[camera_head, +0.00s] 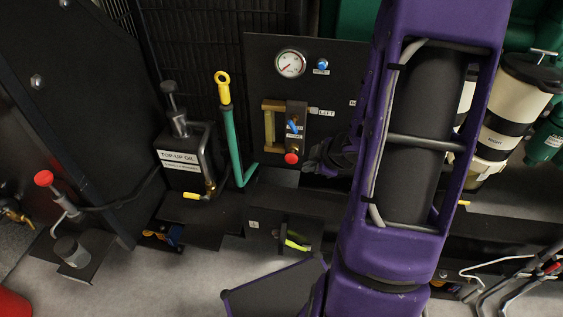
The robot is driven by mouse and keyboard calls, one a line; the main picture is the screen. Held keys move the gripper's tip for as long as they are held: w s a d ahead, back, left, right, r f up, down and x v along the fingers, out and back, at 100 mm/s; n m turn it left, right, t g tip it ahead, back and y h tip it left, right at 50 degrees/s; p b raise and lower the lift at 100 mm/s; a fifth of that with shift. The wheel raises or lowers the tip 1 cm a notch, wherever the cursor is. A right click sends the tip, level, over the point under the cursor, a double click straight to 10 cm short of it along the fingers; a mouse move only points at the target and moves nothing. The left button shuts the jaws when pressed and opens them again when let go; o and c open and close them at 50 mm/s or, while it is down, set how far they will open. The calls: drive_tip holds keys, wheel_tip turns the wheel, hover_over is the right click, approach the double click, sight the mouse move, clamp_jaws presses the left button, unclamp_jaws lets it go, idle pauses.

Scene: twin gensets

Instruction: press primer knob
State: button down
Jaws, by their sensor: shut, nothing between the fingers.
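A small red knob (291,158) sits at the bottom of a brass-and-dark block on the black panel (345,65). A larger red knob (44,178) tops a metal plunger at the far left. I cannot read a label naming either one as the primer. My gripper (316,160) is dark and shut, with nothing in it. It is just right of the small red knob, and a narrow gap seems to show between them. My purple arm hides the right part of the panel and part of the gripper's wrist.
A blue button (322,65) and a gauge (290,64) are above on the panel. A yellow-ringed dipstick (223,88) on a green tube and a top-up oil can (184,160) stand left. A banded canister (510,110) is at right. Grey floor lies in front.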

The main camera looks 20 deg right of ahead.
drive_tip(key=shift+f, duration=0.15)
drive_tip(key=b, duration=0.4)
approach(295, 162)
drive_tip(key=shift+w+a+f, duration=0.45)
drive_tip(key=shift+w+f, duration=0.15)
drive_tip(key=shift+f, duration=0.3)
drive_tip(key=shift+w+a+f, duration=0.4)
drive_tip(key=shift+w+f, duration=0.2)
drive_tip(key=shift+f, duration=0.25)
drive_tip(key=shift+w+a+f, duration=0.45)
drive_tip(key=shift+w+f, duration=0.15)
drive_tip(key=shift+f, duration=0.3)
drive_tip(key=shift+p, duration=0.35)
